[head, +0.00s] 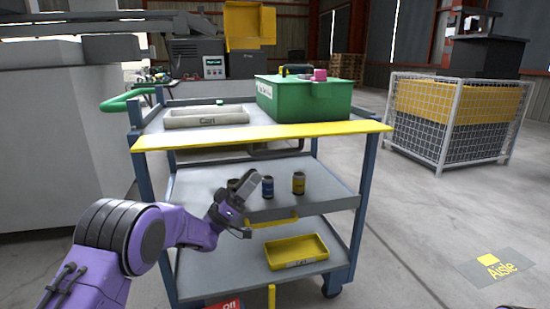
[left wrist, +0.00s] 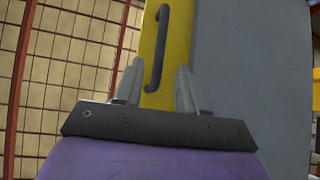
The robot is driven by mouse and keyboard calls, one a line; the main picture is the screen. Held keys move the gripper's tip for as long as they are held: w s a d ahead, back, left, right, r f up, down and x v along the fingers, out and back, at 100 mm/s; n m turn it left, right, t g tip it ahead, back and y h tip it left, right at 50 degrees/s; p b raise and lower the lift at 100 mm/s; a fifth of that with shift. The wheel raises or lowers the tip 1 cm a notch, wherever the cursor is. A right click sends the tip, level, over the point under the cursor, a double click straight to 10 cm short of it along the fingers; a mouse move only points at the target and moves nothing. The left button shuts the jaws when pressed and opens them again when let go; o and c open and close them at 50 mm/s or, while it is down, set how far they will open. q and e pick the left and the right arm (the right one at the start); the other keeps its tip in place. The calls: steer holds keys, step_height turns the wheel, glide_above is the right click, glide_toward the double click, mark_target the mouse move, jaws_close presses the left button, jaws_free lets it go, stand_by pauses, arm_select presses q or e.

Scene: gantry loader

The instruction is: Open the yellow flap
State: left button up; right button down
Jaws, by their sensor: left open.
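A long yellow flap (head: 262,135) lies along the top front edge of the blue-framed cart, looking flat. A dark bar handle (head: 276,152) shows just below it. My left gripper (head: 262,183) is in front of the cart, below the flap, at about middle-shelf height. In the left wrist view my left gripper (left wrist: 161,68) is open and empty. A yellow panel (left wrist: 165,50) with a dark handle (left wrist: 158,48) appears beyond and between its fingers. I see no contact with the handle. My right gripper is out of view.
The cart top (head: 180,130) carries a grey tray (head: 205,116) and a green box (head: 305,98). Several small cans (head: 267,187) stand on the middle shelf. A yellow tray (head: 297,252) sits on the lower shelf. A mesh cage (head: 450,120) stands right; floor between is clear.

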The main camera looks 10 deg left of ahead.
mark_target(275, 152)
arm_select(q)
steer(key=x, duration=1)
steer(key=shift+f, duration=0.1)
jaws_close()
